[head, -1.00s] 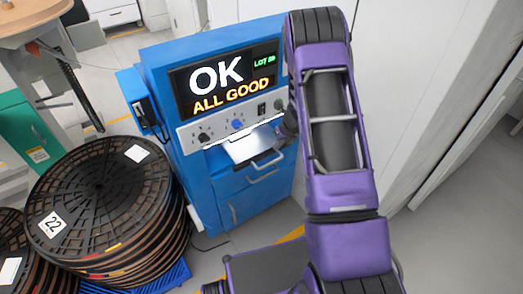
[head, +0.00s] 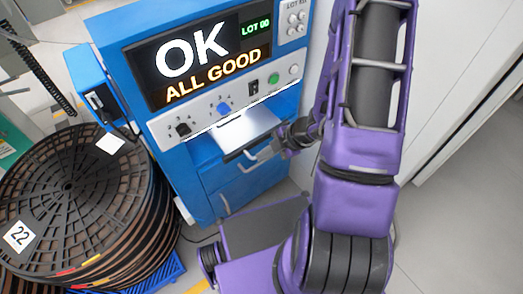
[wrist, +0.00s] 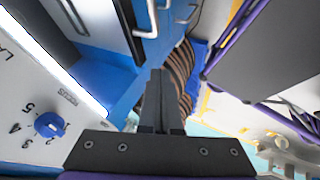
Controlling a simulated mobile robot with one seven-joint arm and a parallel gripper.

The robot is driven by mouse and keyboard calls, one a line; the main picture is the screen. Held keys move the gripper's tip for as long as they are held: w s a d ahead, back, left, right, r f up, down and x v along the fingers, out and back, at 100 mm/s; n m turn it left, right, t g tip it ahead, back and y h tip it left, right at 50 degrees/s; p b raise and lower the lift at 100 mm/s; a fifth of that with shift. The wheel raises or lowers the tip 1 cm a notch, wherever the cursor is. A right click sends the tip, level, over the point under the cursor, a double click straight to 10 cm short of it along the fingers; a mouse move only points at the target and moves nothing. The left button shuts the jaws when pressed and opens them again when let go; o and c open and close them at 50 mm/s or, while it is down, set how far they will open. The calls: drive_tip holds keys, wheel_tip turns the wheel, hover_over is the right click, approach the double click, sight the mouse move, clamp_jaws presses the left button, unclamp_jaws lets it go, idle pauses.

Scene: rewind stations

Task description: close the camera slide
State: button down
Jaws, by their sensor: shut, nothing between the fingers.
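The camera slide (head: 247,130) is a pale, brightly lit tray sticking out under the control panel of the blue station, with a dark front edge. It stands out from the cabinet in the head view. My gripper (head: 281,148) is at the slide's right front corner; whether it touches the slide I cannot tell. In the wrist view my gripper (wrist: 160,75) shows dark fingers together with nothing between them. A grey plate, probably the slide (wrist: 92,18), lies at upper left there, apart from the fingertips.
The blue station's screen (head: 210,55) reads OK, ALL GOOD. A blue knob (wrist: 48,124) is on the panel close to my gripper. A metal handle (head: 258,158) sits below the slide. Stacked black reels (head: 75,190) stand at left. Grey floor is clear at right.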

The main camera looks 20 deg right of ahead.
sight(234, 158)
drive_tip(key=shift+w+a+f+b, duration=0.4)
drive_tip(key=shift+w+a+f, duration=0.4)
drive_tip(key=shift+w+f, duration=0.2)
drive_tip(key=shift+w+a+f+b, duration=0.4)
drive_tip(key=shift+w+a+f, duration=0.4)
drive_tip(key=shift+w+f, duration=0.25)
drive_tip(key=shift+w+a+f+b, duration=0.4)
drive_tip(key=shift+w+a+f, duration=0.45)
drive_tip(key=shift+w, duration=0.25)
